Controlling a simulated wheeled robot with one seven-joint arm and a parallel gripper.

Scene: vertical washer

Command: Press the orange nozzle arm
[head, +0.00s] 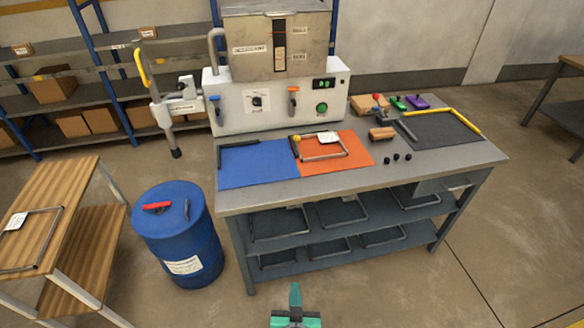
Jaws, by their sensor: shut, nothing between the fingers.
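A grey washer machine (330,84) stands at the back left of the workbench. On its left side hangs a grey nozzle (172,132), with an orange-yellow bent arm (143,70) rising above it. The machine's white front carries an orange lever (292,98) and a blue lever (215,106). My gripper (295,290), with teal parts, is at the bottom middle of the head view. It is shut and empty, in front of the bench and well apart from the machine. The lower part of my arm is cut off by the picture edge.
The workbench (440,163) carries a blue mat (258,171), an orange mat (355,148), a dark mat (437,130) and small parts. A blue barrel (178,235) and a wooden table (62,195) stand at the left. Floor is clear at the front right.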

